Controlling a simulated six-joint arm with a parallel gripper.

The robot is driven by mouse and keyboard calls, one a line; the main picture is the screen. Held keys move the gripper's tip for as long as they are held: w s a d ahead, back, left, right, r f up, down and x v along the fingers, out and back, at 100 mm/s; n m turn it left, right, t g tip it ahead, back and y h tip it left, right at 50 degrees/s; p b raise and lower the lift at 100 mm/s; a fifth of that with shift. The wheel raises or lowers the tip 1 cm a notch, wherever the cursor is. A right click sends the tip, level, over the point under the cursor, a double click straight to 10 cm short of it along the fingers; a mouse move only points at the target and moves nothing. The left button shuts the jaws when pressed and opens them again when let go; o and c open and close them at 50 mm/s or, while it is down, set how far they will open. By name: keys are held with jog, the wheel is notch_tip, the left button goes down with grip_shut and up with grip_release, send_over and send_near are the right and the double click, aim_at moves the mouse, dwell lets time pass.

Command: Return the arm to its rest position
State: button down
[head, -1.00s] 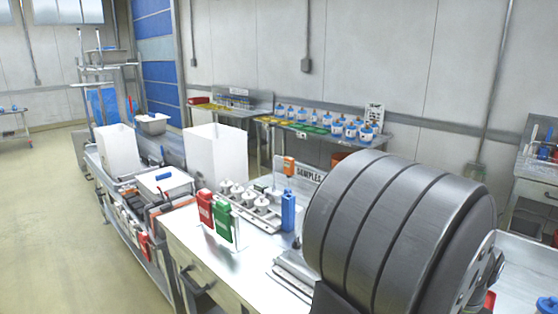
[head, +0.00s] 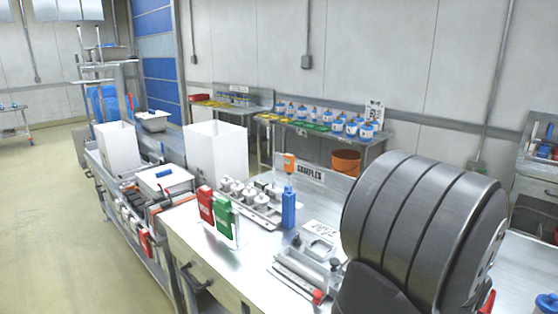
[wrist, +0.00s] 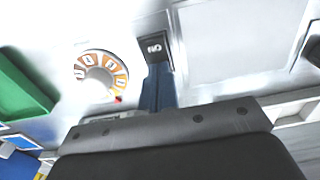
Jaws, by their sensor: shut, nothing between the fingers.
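My gripper shows in the wrist view as a dark grey block (wrist: 165,128) with screws along its front edge, across the bottom. It is shut and I see nothing held in it. My arm's dark ribbed link (head: 425,230) fills the right of the head view, above the metal bench (head: 245,280). My gripper is not visible in the head view. In the wrist view a dark blue upright item (wrist: 158,88) with a black labelled top stands just beyond the gripper block, with no clear contact.
Red (head: 206,204) and green (head: 223,216) holders, a blue bottle (head: 289,208) and a "SAMPLES" sign (head: 311,174) stand on the bench. A tall white open box (head: 215,150) stands behind it. Another white box (head: 117,150) is on the left cart. An orange bucket (head: 346,161) is behind.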

notch_tip(320, 180, up, 20)
jog(key=s+a, duration=0.2)
jog(key=shift+s+a+r+t+h, duration=0.15)
jog(key=shift+s+t+h, duration=0.05)
jog(key=shift+t+h, duration=0.2)
dwell(0.7)
jog(key=shift+g+y, duration=0.4)
jog(key=f, duration=0.6)
jog(key=w+d+f, duration=0.1)
jog(key=f, duration=0.6)
jog(key=w+d+f, duration=0.1)
jog(key=f, duration=0.6)
jog(key=shift+w+d+f, duration=0.1)
jog(key=shift+w+d, duration=0.05)
jog(key=shift+w, duration=0.05)
